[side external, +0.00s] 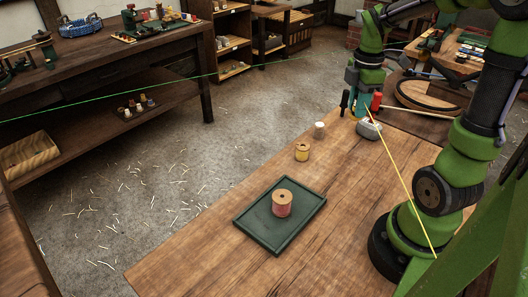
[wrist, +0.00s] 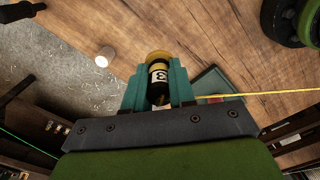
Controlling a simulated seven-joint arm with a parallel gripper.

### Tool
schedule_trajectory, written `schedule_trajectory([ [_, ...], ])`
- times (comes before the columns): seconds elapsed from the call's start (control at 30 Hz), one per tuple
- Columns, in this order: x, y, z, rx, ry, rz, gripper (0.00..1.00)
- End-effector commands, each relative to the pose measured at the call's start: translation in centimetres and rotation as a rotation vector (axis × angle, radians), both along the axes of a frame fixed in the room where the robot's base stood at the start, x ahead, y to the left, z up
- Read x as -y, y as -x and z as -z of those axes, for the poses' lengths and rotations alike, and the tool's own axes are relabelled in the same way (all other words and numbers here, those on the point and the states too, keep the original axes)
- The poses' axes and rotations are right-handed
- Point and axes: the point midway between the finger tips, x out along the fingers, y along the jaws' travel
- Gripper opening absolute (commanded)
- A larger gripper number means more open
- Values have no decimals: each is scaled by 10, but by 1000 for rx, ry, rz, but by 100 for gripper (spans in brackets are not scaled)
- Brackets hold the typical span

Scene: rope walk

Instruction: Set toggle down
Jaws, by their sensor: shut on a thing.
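My gripper (side external: 361,107) is above the far end of the wooden bench, with its teal fingers pointing down. In the side view the fingers mostly hide the toggle. I cannot tell whether it touches anything below.
A dark green tray (side external: 249,226) holds a reddish spool (side external: 282,203). A yellow spool (side external: 302,152), a white spool (side external: 319,130) and a grey object (side external: 369,130) stand on the bench (side external: 170,270). A green line (side external: 130,98) crosses left.

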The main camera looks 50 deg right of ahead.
Motion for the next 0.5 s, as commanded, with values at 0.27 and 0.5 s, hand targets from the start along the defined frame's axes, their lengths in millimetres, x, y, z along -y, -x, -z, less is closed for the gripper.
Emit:
schedule_trajectory([
  [0.27,-67,-37,0,1,2,-270,0],
  [0.5,-181,-59,0,0,3,-677,0],
])
